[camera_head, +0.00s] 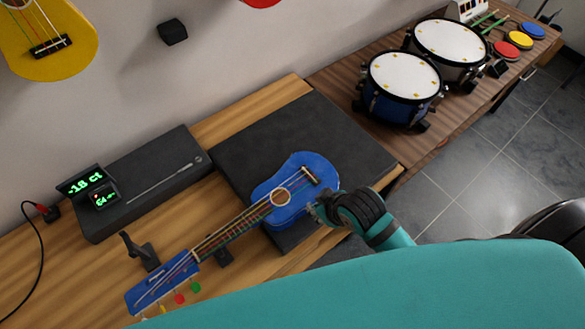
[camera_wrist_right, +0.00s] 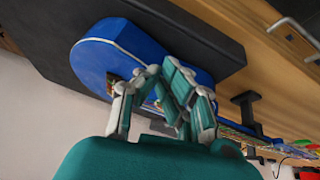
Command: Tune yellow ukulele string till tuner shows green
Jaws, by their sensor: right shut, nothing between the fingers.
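The blue ukulele (camera_head: 268,205) lies with its body on a dark mat and its neck toward the lower left. Its headstock (camera_head: 160,284) carries coloured pegs: green (camera_head: 196,287), red (camera_head: 180,299) and, partly hidden, yellow (camera_head: 162,309). The tuner display (camera_head: 86,181) reads about -18 ct in green, with a small red mark on the lower screen. My right gripper (camera_head: 316,211) is shut and empty at the ukulele body's right edge. In the right wrist view, the gripper (camera_wrist_right: 168,72) is in front of the blue body (camera_wrist_right: 105,55); contact is unclear. My left gripper is out of view.
A dark box (camera_head: 150,185) lies behind the ukulele, and the dark mat (camera_head: 340,135) sits under its body. A small black stand (camera_head: 140,251) is near the headstock. Drums (camera_head: 400,85) stand on the right table. My teal arm covers the lower foreground.

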